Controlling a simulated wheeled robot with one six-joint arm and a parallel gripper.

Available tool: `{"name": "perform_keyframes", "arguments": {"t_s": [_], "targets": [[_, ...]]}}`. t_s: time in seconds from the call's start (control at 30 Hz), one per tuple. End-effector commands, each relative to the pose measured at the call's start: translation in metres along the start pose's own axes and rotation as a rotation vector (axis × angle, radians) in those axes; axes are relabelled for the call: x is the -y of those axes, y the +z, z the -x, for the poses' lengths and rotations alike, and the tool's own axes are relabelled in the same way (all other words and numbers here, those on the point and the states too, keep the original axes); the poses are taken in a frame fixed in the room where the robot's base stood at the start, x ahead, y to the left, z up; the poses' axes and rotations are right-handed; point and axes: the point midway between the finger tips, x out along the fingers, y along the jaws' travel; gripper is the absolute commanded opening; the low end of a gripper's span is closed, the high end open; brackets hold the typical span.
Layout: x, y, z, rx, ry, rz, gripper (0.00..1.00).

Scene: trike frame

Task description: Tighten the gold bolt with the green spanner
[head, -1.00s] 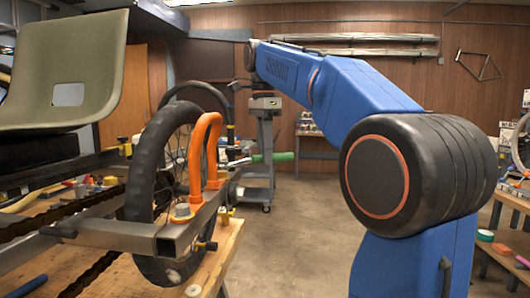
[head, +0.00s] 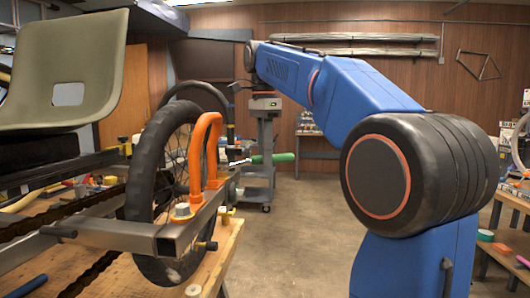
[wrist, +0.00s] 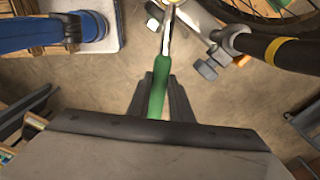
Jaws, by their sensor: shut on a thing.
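The green spanner shows in the head view by its green handle (head: 273,158), past the orange hoop, with its metal end toward the trike frame. In the wrist view its green handle (wrist: 158,96) lies between the two dark fingers of my gripper (wrist: 160,82), which is shut on it. Its silver shaft runs up to the top edge of the wrist view. A yellowish round piece, perhaps the gold bolt (wrist: 172,2), is cut off there at the spanner's far end. I cannot tell how the spanner's jaw sits on it.
The trike's square metal tube (head: 130,236), wheel (head: 148,180) and orange hoop (head: 203,145) stand close left of the spanner. In the wrist view a dark tube with a yellow band (wrist: 278,50) and a silver clamp lie to the right.

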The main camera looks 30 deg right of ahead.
Motion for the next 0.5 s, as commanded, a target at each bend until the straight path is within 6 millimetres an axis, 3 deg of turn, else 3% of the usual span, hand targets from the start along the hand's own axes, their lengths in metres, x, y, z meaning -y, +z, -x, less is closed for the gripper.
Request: {"name": "perform_keyframes", "arguments": {"t_s": [0.5], "targets": [[-0.0003, 0.0002, -0.0083, 0.000, 0.000, 0.000, 0.00]]}}
